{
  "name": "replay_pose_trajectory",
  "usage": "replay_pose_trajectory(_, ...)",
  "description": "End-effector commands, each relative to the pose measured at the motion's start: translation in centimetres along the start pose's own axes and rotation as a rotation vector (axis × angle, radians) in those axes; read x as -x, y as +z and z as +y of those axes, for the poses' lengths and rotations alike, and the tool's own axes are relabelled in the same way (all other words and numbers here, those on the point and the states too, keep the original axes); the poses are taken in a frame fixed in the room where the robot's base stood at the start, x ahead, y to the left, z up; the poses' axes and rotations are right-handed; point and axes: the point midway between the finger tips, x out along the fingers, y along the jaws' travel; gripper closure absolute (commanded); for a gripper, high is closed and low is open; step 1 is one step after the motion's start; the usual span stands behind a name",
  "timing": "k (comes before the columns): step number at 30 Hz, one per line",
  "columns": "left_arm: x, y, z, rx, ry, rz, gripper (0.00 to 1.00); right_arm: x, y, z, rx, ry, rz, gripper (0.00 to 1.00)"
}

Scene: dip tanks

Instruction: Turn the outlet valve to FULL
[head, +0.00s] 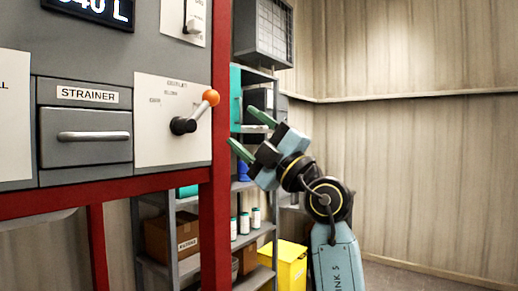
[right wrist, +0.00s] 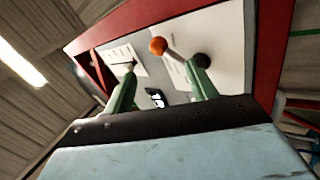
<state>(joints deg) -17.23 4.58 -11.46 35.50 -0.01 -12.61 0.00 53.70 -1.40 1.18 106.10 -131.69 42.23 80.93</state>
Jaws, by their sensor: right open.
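The valve lever has a black hub (head: 183,125), a pale shaft and an orange ball (head: 211,97) at its end. It sits on a white label plate (head: 165,145) and points up and to the right. The small print on the plate is too blurred to read. My right gripper (head: 252,132) is open and empty, to the right of the lever and apart from it in the head view. My left gripper is not in view.
A STRAINER drawer (head: 85,135) with a bar handle is left of the lever plate. A second lever (head: 191,26) is above, and a display (head: 95,12) is at top left. A red frame post (head: 215,220) and shelves (head: 262,245) stand near my arm. A yellow bin (head: 290,265) is low.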

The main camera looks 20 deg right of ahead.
Motion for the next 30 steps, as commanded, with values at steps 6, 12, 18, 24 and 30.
replay_pose_trajectory(6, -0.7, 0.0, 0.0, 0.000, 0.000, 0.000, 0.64, 2.7, 0.0, -0.1, -0.001, 0.001, 0.000, 0.43)
replay_pose_trajectory(12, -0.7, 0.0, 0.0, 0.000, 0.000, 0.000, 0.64, 3.1, 0.0, 0.0, -0.001, 0.000, 0.001, 0.43)
replay_pose_trajectory(18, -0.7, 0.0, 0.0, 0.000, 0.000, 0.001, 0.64, 3.1, 0.0, 0.0, -0.001, 0.000, 0.001, 0.43)
replay_pose_trajectory(24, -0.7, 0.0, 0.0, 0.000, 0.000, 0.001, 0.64, 3.1, 0.2, -0.7, -0.011, -0.007, 0.002, 0.43)
replay_pose_trajectory(30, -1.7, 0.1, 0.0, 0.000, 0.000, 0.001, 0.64, 4.5, 3.2, -9.6, -0.151, -0.073, 0.014, 0.43)
